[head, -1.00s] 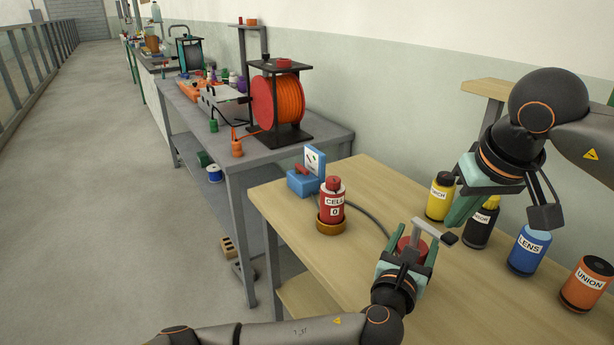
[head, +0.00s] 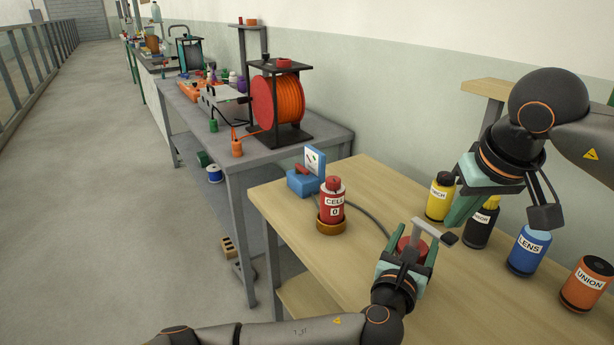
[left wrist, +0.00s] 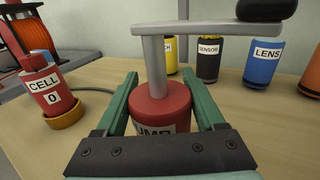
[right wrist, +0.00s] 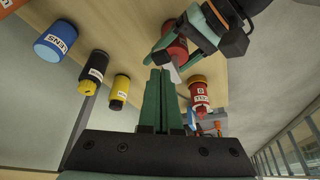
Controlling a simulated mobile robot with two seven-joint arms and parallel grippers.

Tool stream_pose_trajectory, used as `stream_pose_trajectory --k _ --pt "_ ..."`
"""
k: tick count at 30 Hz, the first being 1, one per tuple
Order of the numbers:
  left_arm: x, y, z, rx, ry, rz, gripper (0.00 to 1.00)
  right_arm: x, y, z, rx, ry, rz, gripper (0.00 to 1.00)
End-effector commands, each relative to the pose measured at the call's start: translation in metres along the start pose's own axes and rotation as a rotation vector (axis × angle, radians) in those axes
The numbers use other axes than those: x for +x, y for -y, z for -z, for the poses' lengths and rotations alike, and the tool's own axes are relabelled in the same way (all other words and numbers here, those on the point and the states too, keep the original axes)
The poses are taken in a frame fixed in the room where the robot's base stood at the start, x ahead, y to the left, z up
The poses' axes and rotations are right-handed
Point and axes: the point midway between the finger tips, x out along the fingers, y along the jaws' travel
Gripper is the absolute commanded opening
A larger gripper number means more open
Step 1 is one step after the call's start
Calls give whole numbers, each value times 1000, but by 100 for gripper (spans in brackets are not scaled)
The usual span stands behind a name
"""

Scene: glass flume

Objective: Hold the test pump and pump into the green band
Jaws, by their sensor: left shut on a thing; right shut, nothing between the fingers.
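The red test pump (head: 409,246) stands on the wooden bench; its label, partly hidden, shows in the left wrist view (left wrist: 158,104). My left gripper (head: 408,256) is shut around its body, one finger on each side. The pump's grey crank handle (left wrist: 205,28) runs to the right and ends in a black knob (left wrist: 266,9). My right gripper (head: 462,209) is shut and empty, raised above the bench to the right of the pump. A blue unit (head: 304,183) with a white gauge face (head: 315,161) stands at the bench's far left; its needle is too small to read.
A red CELL bottle (head: 333,201) sits in a brown cup (head: 331,226). A grey hose (head: 368,212) runs across the bench (head: 480,300). Yellow (head: 440,199), black (head: 480,226), blue (head: 527,250) and orange (head: 586,285) bottles stand along the right.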

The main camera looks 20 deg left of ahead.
Motion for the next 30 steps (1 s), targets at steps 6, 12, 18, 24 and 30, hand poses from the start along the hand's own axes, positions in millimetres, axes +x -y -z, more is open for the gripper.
stream_pose_trajectory --k 6,12,18,24,30 --pt "0 0 1 0 -1 0 7 1 0 0 0 0 0 0" --pt "0 0 1 0 -1 0 7 10 0 -4 1 2 0 0" --pt "0 0 1 0 -1 0 7 21 0 -9 -1 1 0 0" --pt "0 0 1 0 -1 0 7 30 0 -12 0 0 0 0" --pt "0 0 0 0 -1 0 7 20 0 -8 0 -2 -1 0"
